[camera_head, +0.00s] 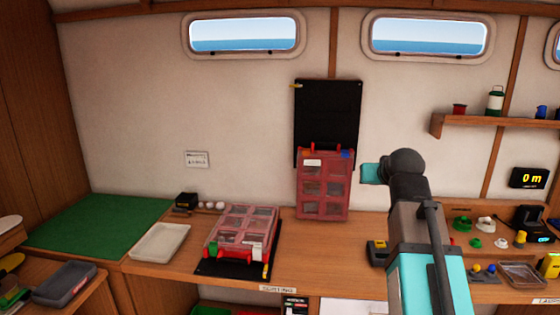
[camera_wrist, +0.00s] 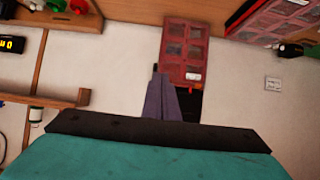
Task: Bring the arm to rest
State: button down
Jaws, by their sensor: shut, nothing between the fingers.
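My arm (camera_head: 418,225) is raised over the right half of the counter, with its dark rounded joint (camera_head: 405,165) in front of the wall. A small teal part of it points left, towards the red organiser case that stands at the wall. In the wrist view my gripper (camera_wrist: 157,70) shows as narrow grey-purple fingers, closed together with nothing between them. The wrist view is turned over, with the counter along the top. The fingertips overlap the edge of the red case there, but I cannot tell the distance. In the head view the fingers are hidden.
The upright red case (camera_head: 323,187) stands below a black board (camera_head: 328,110). Another red case (camera_head: 243,228) lies on a black mat. A pale tray (camera_head: 160,242) and green mat (camera_head: 95,222) are left. Small coloured parts (camera_head: 476,243) lie right, below a shelf (camera_head: 490,121).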

jog(key=s+a+f+g, duration=0.1)
jog(key=f+g, duration=0.1)
jog(key=f, duration=1.1)
jog(key=s+a+f+g, duration=0.1)
jog(key=a+f+g, duration=0.1)
jog(key=f, duration=1.1)
jog(key=s+a+f+g+y, duration=0.1)
jog(key=s+f+g, duration=0.1)
jog(key=f, duration=1.1)
jog(key=shift+a+f+n+g+b, duration=0.1)
jog(key=shift+a+n+g+b, duration=0.2)
jog(key=shift+g+b, duration=0.1)
jog(key=s+a+f+g, duration=0.2)
jog(key=s+f+g, duration=0.1)
jog(key=s+f, duration=0.9)
jog(key=s+a+f+g, duration=0.25)
jog(key=s+f, duration=0.55)
jog(key=f, duration=0.7)
jog(key=s+f+g, duration=0.1)
jog(key=s+f, duration=0.3)
jog(key=s, duration=0.3)
jog(key=s+f+g, duration=0.2)
jog(key=s+f, duration=0.2)
jog(key=s, duration=0.3)
jog(key=s+a+f+g+b, duration=0.1)
jog(key=s+f+g, duration=0.1)
jog(key=s+f, duration=0.2)
jog(key=s, duration=0.3)
jog(key=shift+n, duration=0.4)
